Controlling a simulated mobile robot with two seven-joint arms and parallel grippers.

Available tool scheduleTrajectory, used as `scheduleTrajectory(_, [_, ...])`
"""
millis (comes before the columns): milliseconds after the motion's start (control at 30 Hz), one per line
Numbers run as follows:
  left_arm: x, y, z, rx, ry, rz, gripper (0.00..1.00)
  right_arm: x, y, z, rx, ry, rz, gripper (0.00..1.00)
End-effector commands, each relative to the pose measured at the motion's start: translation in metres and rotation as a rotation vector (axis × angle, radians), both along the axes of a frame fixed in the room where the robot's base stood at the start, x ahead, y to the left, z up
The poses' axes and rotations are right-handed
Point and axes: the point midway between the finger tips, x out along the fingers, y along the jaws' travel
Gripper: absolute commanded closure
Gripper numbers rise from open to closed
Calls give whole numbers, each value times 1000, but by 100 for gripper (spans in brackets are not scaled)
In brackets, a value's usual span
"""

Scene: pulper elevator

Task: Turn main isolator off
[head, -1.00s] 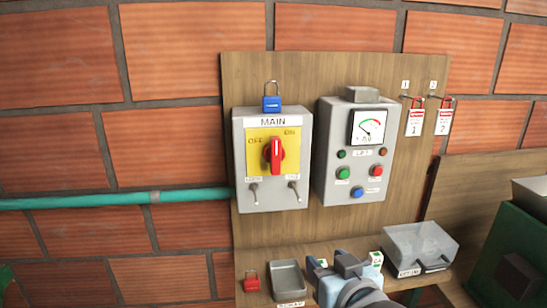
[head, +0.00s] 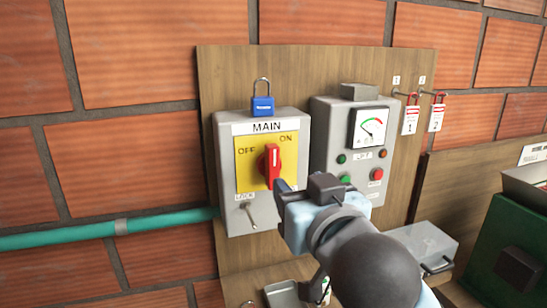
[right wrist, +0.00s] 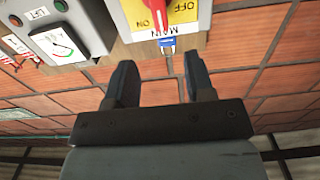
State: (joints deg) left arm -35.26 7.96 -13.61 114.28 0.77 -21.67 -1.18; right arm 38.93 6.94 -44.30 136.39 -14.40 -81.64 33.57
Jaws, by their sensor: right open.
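The main isolator (head: 227,190) is a grey box with a yellow plate marked OFF at left and ON at right. Its red rotary handle (head: 271,166) stands roughly upright; the handle also shows upside down at the top of the right wrist view (right wrist: 153,12). A blue padlock (head: 262,105) sits on top of the box. My right gripper (head: 283,190) is open and empty, in front of the box's lower right and just below the handle in the head view. It hides that corner of the box. In the right wrist view its fingers (right wrist: 159,80) are apart. My left gripper is out of view.
A grey control box (head: 325,150) with a dial and buttons stands right of the isolator. Two red padlocks with tags (head: 411,118) hang further right. A shelf below holds a small tray (head: 284,294) and a grey lidded box (head: 424,245). A green machine (head: 500,245) stands at right.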

Motion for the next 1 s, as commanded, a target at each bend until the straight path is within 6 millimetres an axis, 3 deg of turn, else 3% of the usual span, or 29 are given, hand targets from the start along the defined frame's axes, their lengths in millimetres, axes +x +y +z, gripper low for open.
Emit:
scheduleTrajectory(300, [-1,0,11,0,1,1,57,66,20,2,-3,1,-3,51])
scheduleTrajectory(500, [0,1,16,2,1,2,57,96,31,1,-2,0,-1,51])
scheduleTrajectory(700, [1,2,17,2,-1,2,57,109,35,0,-1,2,0,51])
scheduleTrajectory(1000, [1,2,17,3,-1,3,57,111,36,0,1,1,1,53])
